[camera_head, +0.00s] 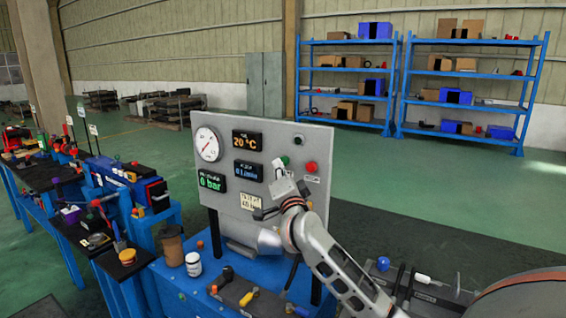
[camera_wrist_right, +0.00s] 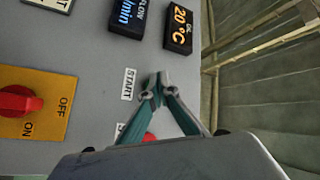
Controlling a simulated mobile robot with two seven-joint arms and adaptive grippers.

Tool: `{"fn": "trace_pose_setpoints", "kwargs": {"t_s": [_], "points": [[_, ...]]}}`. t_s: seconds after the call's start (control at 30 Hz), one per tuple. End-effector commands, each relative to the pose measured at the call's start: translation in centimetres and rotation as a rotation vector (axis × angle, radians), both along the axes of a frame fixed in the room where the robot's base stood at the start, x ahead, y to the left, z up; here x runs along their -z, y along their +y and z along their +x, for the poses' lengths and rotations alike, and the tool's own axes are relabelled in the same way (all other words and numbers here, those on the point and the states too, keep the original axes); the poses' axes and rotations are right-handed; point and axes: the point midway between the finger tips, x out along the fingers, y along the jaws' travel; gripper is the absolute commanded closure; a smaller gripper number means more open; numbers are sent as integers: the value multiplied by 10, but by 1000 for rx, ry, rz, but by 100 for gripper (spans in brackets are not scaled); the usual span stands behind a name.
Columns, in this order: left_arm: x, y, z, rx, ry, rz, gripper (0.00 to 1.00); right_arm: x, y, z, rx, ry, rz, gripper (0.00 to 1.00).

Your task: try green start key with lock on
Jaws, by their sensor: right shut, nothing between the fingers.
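The grey control panel (camera_head: 228,170) stands upright on a blue bench. The green start key (camera_head: 285,160) shows on its face in the head view, just above my right gripper (camera_head: 279,170). In the right wrist view, my right gripper (camera_wrist_right: 160,80) is shut and empty, its tips right beside the START label (camera_wrist_right: 129,84). The fingers hide the green key there; I cannot tell whether they touch it. A red rotary switch (camera_wrist_right: 18,102) sits on a yellow plate (camera_wrist_right: 50,103) marked OFF and ON. My left gripper is out of view.
A red button (camera_head: 311,167) is close to the gripper, partly hidden by the fingers in the wrist view (camera_wrist_right: 150,137). The panel carries a round gauge (camera_head: 208,144) and lit displays. Cups, a jar and small tools crowd the bench front. Blue shelves (camera_head: 397,85) stand far back.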

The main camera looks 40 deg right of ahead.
Motion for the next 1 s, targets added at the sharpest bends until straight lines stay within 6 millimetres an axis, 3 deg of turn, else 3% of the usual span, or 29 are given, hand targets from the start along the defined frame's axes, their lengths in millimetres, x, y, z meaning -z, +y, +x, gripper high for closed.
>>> {"fn": "trace_pose_setpoints", "kwargs": {"t_s": [0.47,1.0], "points": [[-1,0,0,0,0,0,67,1,7,-3,-2,1,1,100],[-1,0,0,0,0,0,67,1,48,-20,-2,1,1,100]]}}
